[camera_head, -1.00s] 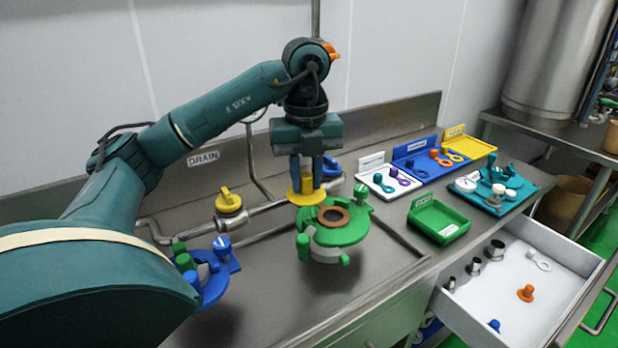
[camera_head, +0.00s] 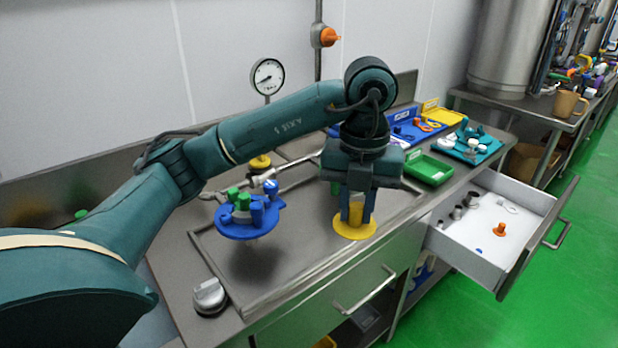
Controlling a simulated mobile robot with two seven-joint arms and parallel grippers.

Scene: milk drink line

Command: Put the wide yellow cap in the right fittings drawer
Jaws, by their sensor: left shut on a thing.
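My left gripper (camera_head: 355,212) points down and is shut on the stem of the wide yellow cap (camera_head: 354,229), a flat yellow disc with an upright grip. The cap hangs near the front edge of the steel counter, left of the drawer. The right fittings drawer (camera_head: 470,246) is pulled open at the right, with a white inside. In it lie several dark metal fittings at the left, an orange cap (camera_head: 499,230), a small blue piece (camera_head: 479,250) and a pale ring-shaped piece (camera_head: 508,206). My right gripper is not in view.
A blue holder (camera_head: 232,228) with green and blue knobs stands on the counter at the left. A green tray (camera_head: 428,169) and a teal tray (camera_head: 484,154) sit behind the drawer. A closed drawer with a handle (camera_head: 366,291) is below the counter front.

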